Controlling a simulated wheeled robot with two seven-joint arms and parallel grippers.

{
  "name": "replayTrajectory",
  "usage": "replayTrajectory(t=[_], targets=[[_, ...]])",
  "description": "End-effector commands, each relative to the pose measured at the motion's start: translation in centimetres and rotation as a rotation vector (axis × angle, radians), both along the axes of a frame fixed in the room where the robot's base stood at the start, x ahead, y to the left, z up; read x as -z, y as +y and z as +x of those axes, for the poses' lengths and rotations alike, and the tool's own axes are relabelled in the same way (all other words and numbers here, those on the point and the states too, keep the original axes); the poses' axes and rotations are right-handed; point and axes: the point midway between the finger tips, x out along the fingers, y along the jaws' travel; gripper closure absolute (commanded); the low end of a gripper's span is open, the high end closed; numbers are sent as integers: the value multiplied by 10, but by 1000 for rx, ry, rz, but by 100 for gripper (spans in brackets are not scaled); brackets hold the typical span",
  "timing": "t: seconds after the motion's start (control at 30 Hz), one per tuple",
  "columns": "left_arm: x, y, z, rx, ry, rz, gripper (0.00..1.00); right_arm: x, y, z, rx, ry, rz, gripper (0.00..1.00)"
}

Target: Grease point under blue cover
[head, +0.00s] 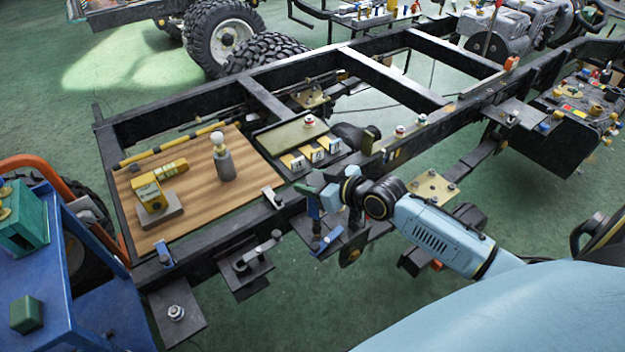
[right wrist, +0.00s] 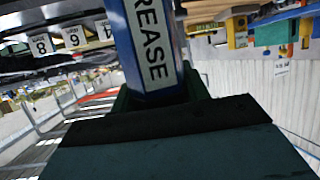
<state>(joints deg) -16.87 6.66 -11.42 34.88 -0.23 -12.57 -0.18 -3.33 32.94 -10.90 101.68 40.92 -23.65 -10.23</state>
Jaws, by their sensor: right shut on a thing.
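My right gripper (head: 322,192) is over the near side rail of the chassis frame. In the right wrist view it is shut on a blue grease tool (right wrist: 150,55) with a white label, of which "REASE" is legible. The tool's far end is out of that view. In the head view a small blue piece (head: 326,243) lies on a bracket just below the gripper. Another blue piece (head: 162,254) sits at the frame's near left corner. I cannot tell which is the cover, and no grease point is clearly visible. My left gripper is not in view.
A wooden board (head: 205,215) on the frame carries a yellow block (head: 150,195) and a grey post (head: 223,160). Beside it is a tray with numbered tiles (head: 293,162). A blue cart (head: 95,270) stands at left. Brackets jut from the near rail (head: 225,240).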

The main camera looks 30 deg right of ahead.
Motion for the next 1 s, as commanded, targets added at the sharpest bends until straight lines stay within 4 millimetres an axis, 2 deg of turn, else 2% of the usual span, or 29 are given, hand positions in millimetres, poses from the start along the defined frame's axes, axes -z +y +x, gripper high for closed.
replayTrajectory(t=[0.43, 1.0], targets=[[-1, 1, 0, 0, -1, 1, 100, -1, 0, 1, 1, -6, 1, 100], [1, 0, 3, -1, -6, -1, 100, 6, 0, 1, 0, -5, 0, 100]])
